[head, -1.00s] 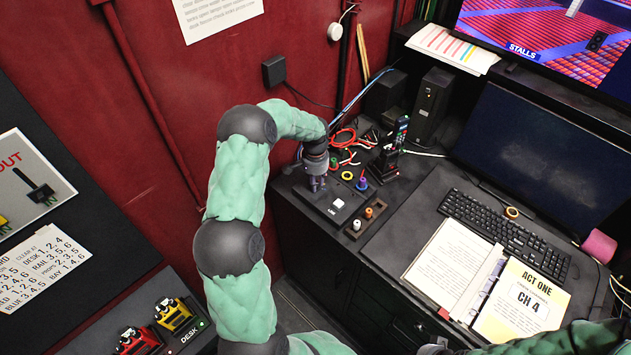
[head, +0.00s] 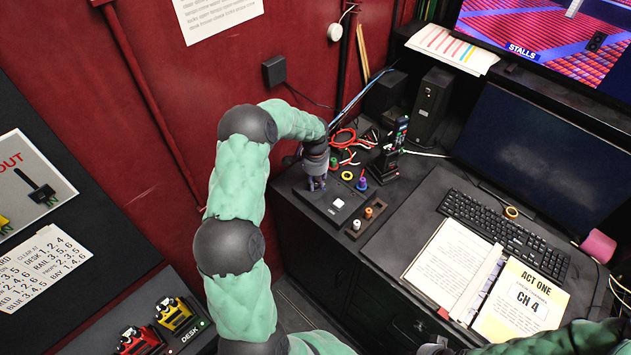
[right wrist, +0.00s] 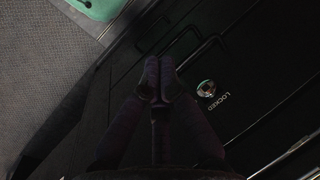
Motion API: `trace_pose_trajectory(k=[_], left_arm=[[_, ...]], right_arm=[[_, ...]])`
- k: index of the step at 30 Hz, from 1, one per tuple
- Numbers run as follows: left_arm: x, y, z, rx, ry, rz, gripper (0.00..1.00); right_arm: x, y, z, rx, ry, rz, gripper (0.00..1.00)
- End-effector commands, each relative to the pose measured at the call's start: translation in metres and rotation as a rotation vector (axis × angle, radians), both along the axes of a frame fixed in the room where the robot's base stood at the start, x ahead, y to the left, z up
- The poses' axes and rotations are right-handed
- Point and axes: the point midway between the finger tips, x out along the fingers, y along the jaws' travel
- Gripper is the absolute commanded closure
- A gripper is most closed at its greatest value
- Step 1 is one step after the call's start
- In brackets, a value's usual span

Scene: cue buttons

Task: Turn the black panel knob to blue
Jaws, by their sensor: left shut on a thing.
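My left gripper (head: 316,183) points down at the black panel (head: 325,208) on the left end of the desk. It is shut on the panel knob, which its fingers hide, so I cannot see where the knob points. Green (head: 333,162), yellow (head: 347,175) and blue (head: 362,184) pieces stand behind and to the right of the gripper. My right gripper (right wrist: 160,78) shows in the right wrist view with its fingertips together and nothing visible between them, in front of dark cabinet fronts.
A small holder with an orange and a white peg (head: 368,213) is right of the panel. Red cable (head: 343,137) and a handset in a stand (head: 386,162) are behind. A keyboard (head: 505,232) and open binder (head: 490,285) fill the right. The red wall is close at left.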

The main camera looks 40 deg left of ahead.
Motion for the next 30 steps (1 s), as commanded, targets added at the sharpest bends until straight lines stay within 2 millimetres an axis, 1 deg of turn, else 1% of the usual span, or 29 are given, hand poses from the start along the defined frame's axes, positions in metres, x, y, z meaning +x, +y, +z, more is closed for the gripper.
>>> trace_pose_trajectory(k=[5,6,8,17,20,23,25,30], left_arm=[[0.000,0.001,0.000,0.001,0.000,-0.001,1.00],[0.000,0.001,0.000,0.001,0.000,-0.001,0.63],[0.000,0.001,0.000,0.001,0.000,0.000,0.48],[0.000,0.000,0.000,0.001,0.000,0.000,0.48],[0.000,0.000,0.004,0.001,-0.002,0.000,0.48],[0.001,0.001,0.014,0.003,-0.004,0.001,0.48],[0.001,0.001,0.025,0.002,-0.003,0.001,0.48],[0.001,0.001,0.059,0.002,-0.004,0.000,0.48]], right_arm=[[0.000,0.000,0.000,0.000,0.000,0.000,1.00],[0.000,0.000,0.000,0.000,0.000,0.000,1.00],[0.000,0.000,0.000,0.000,0.000,0.000,1.00],[0.000,0.000,0.000,0.000,0.000,0.000,1.00],[0.000,0.000,0.000,0.000,0.000,0.000,1.00],[0.000,0.000,0.000,0.000,0.000,0.000,1.00],[0.000,0.000,0.000,0.000,0.000,0.000,1.00],[0.000,0.000,0.000,0.000,0.000,0.000,1.00]])
